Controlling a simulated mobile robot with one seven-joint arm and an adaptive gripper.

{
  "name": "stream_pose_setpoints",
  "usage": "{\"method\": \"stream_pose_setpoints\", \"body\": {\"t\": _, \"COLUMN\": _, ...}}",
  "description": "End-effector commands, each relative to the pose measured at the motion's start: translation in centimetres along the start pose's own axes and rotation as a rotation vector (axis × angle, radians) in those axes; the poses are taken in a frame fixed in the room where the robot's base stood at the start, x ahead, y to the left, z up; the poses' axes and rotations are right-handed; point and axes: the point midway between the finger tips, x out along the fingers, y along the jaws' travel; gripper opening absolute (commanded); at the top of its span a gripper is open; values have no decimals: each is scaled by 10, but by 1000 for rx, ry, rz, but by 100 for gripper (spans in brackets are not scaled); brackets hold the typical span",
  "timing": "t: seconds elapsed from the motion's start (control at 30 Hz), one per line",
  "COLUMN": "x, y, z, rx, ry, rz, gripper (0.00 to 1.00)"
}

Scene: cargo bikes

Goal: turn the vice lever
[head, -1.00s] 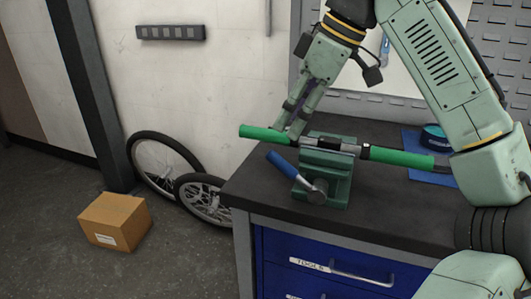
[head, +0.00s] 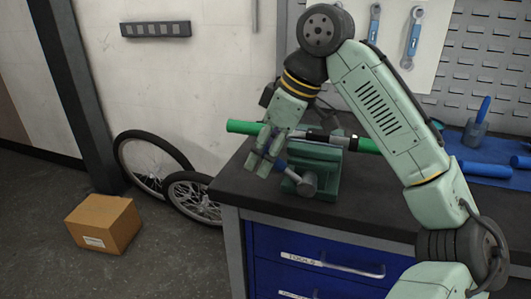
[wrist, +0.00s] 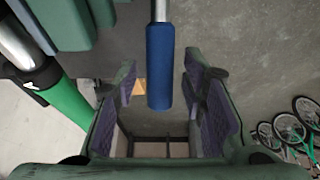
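The green vice (head: 318,172) stands on the workbench and clamps a green-and-black tube (head: 243,127). Its lever has a silver hub (head: 307,185) on the front and a blue grip (wrist: 160,65). The lever points up and left in the head view, where my fingers hide most of the grip. My gripper (head: 262,160) is at the grip, left of the vice body. In the wrist view my gripper (wrist: 160,92) is open, with purple-padded fingers on either side of the blue grip. Gaps show on both sides of it, with no visible contact.
The dark worktop (head: 375,207) is clear in front of the vice. Wheels (head: 150,163) lean by the wall, and a cardboard box (head: 103,222) sits on the floor.

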Motion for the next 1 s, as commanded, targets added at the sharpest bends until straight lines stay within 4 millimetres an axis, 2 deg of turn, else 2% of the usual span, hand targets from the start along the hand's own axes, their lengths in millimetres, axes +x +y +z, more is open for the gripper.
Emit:
{"method": "stream_pose_setpoints", "body": {"t": 0.17, "x": 0, "y": 0, "z": 0, "rx": 0, "ry": 0, "rz": 0, "gripper": 37}}
{"method": "stream_pose_setpoints", "body": {"t": 0.7, "x": 0, "y": 0, "z": 0, "rx": 0, "ry": 0, "rz": 0, "gripper": 1}}
{"method": "stream_pose_setpoints", "body": {"t": 1.0, "x": 0, "y": 0, "z": 0, "rx": -1, "ry": 0, "rz": 0, "gripper": 0}}
